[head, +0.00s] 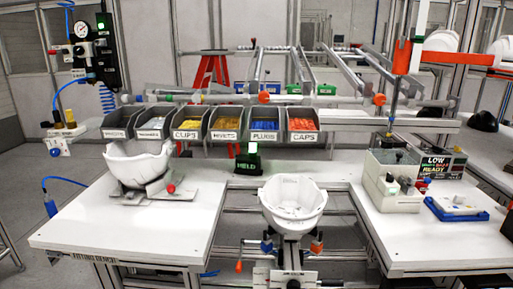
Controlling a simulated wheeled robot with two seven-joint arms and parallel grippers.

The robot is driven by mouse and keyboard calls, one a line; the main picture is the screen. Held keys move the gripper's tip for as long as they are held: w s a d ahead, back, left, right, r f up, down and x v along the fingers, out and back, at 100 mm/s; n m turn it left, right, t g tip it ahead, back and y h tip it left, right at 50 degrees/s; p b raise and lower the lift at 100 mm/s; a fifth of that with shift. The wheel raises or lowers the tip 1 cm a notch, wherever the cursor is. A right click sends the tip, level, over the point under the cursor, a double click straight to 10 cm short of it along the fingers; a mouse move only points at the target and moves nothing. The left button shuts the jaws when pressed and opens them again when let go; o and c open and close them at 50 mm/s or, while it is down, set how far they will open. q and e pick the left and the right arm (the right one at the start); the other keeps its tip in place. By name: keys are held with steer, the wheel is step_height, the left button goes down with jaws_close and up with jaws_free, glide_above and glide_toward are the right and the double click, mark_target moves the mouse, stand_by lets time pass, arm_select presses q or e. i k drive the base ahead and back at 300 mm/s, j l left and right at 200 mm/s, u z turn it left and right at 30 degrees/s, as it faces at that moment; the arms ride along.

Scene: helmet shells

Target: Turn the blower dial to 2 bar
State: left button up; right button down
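A round white pressure gauge (82,29) is on the air unit at the upper left. A dark regulator body with what looks like a knob (80,50) is just below it. The gauge needle and any scale marks are too small to read. A small label (78,72) hangs below, also unreadable. A blue air hose (68,91) curves down from the unit. Which part is the blower dial I cannot tell for certain. Neither of my grippers is in view.
A black panel with a green light (101,26) stands beside the gauge. A white shell (140,163) sits on the left table; another white shell (293,202) is on the central stand. Labelled bins (226,124) line the back. The left table's front (125,235) is clear.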

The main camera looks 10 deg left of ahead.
mark_target(55, 152)
steer(key=u, duration=1.45)
steer(key=i+j+z, duration=0.1)
steer(key=i+j, duration=0.25)
steer(key=j, duration=0.25)
steer(key=i+j+z, duration=0.15)
steer(key=i+j, duration=0.05)
steer(key=j, duration=0.1)
